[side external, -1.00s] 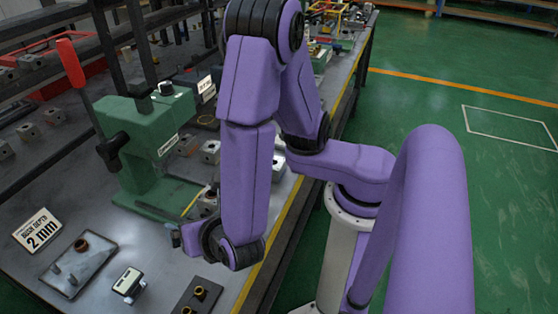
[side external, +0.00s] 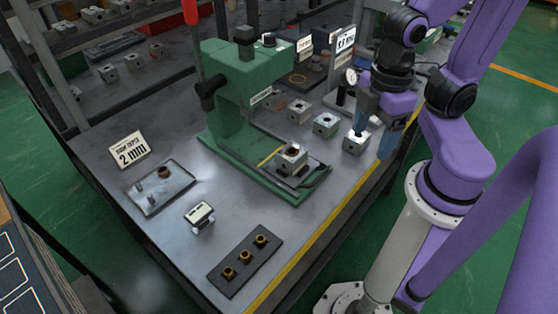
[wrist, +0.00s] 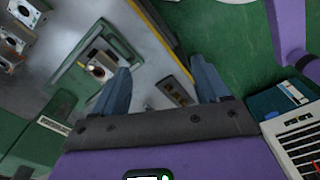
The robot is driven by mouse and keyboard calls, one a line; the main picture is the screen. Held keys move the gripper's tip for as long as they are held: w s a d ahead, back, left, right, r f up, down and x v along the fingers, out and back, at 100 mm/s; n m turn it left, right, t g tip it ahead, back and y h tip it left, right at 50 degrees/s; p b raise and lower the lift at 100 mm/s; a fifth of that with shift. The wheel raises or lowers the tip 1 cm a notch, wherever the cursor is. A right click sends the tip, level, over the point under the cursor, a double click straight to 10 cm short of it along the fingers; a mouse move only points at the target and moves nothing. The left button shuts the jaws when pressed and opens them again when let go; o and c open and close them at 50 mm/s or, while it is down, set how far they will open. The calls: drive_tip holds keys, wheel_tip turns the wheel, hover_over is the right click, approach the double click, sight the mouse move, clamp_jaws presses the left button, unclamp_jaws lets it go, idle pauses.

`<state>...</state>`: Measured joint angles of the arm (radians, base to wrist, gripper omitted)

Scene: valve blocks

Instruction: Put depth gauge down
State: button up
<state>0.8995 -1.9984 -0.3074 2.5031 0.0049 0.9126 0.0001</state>
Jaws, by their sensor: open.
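A small device with a pale display, which looks like the depth gauge (side external: 199,213), rests on the bench between the metal tray and the dark bushing plate. My gripper (side external: 373,138) is at the bench's right edge, well away from it, by a grey valve block (side external: 355,142). In the wrist view my gripper (wrist: 162,68) has its fingers spread, with nothing held between them. The green press (side external: 232,105) holds a valve block (side external: 292,157) on its base.
The dark plate (side external: 228,272) carries brass bushings near the front edge. A tray (side external: 180,195) and a "2 mm" sign (side external: 130,150) are at left. More blocks (side external: 325,124) and a dial gauge (side external: 350,76) stand behind.

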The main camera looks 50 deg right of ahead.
idle(0.3)
drive_tip(key=m+y, duration=1.3)
drive_tip(key=m, duration=1.8)
approach(203, 212)
drive_tip(key=x, duration=0.2)
drive_tip(key=w+x, duration=0.1)
drive_tip(key=x, duration=0.2)
drive_tip(key=f+x, duration=0.1)
drive_tip(key=x, duration=0.2)
drive_tip(key=shift+w+d+f, duration=0.1)
drive_tip(key=shift+w+d, duration=0.05)
drive_tip(key=shift+d, duration=0.2)
drive_tip(key=shift+s+x, duration=0.15)
drive_tip(key=shift+x, duration=1.15)
drive_tip(key=shift+s+x, duration=0.15)
drive_tip(key=shift+x, duration=1.2)
